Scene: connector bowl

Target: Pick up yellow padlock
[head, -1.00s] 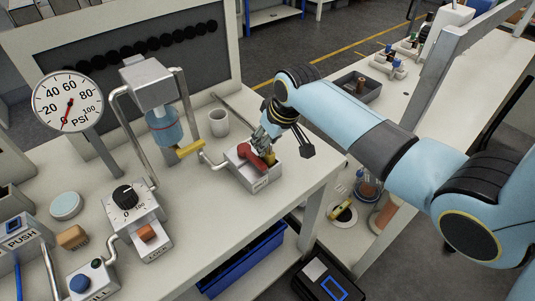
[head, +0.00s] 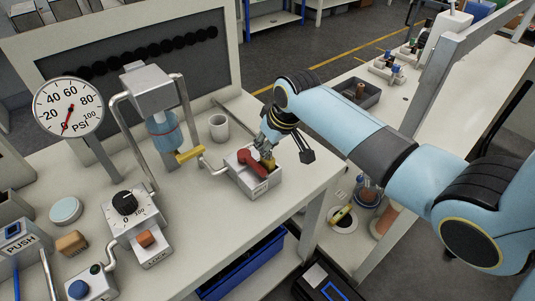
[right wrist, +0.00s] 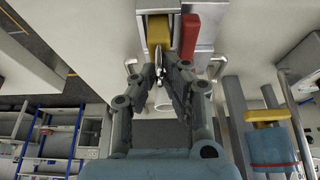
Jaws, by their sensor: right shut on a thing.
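The yellow padlock (head: 269,163) sits at the white and grey box with the red handle (head: 251,162), near the right edge of the bench. In the right wrist view the padlock's yellow body (right wrist: 158,29) is beside the red handle (right wrist: 190,36), with its metal shackle toward my fingers. My right gripper (head: 265,148) reaches down from above and is shut on the padlock at its shackle; it also shows in the right wrist view (right wrist: 160,72). The fingers partly cover the padlock in the head view. My left gripper is not in view.
A white mug (head: 219,127) and a yellow-handled valve (head: 190,155) stand left of the box. A dial unit (head: 128,203) and pressure gauge (head: 69,107) are farther left. A blue bin (head: 243,265) is below the bench. A second bench (head: 440,85) is at right.

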